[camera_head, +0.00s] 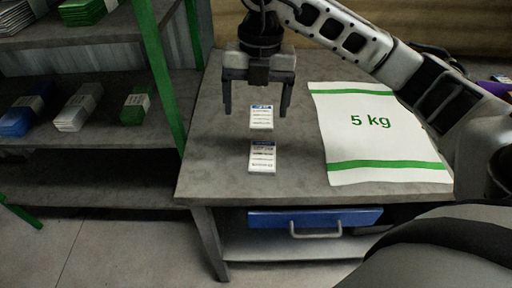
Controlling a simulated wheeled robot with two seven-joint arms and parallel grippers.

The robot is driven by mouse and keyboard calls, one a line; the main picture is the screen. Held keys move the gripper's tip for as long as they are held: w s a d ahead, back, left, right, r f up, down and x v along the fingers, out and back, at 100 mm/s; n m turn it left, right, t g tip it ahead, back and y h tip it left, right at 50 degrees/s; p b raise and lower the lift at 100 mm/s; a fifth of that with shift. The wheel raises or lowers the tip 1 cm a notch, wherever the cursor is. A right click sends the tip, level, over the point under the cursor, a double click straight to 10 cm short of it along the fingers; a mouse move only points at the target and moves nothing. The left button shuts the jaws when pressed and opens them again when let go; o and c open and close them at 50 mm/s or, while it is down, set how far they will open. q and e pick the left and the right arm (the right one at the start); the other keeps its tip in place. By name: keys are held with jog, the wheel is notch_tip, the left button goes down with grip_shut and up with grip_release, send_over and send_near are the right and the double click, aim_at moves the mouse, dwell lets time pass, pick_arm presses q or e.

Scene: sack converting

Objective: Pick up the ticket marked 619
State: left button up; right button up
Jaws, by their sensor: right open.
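Two small white tickets with blue top bands and dark printed lines lie on the grey table (215,165). The far ticket (261,118) lies just below my right gripper in the picture, and the near ticket (262,157) lies closer to the front edge. The print is too small to tell which is marked 619. My right gripper (256,112) is open and empty, pointing down, with its fingers on either side of the far ticket in the picture. I cannot tell its exact height. My left gripper is not in view.
A white sack marked 5 kg (372,150) with green bands lies flat right of the tickets. A blue drawer (270,219) is under the table. At left, a green-posted shelf (80,140) holds blue (22,116), white (78,108) and green (134,107) bundles.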

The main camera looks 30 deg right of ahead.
jog(key=d, duration=0.2)
send_over(263, 155)
jog(key=shift+m+h, duration=0.3)
jog(key=shift+h, duration=0.1)
jog(key=f, duration=0.8)
jog(key=shift+s+a+f, duration=0.1)
jog(key=shift+a+f, duration=0.1)
jog(key=shift+f, duration=0.2)
jog(key=shift+d+f, duration=0.2)
jog(key=shift+f, duration=2.95)
jog(key=c, duration=1.1)
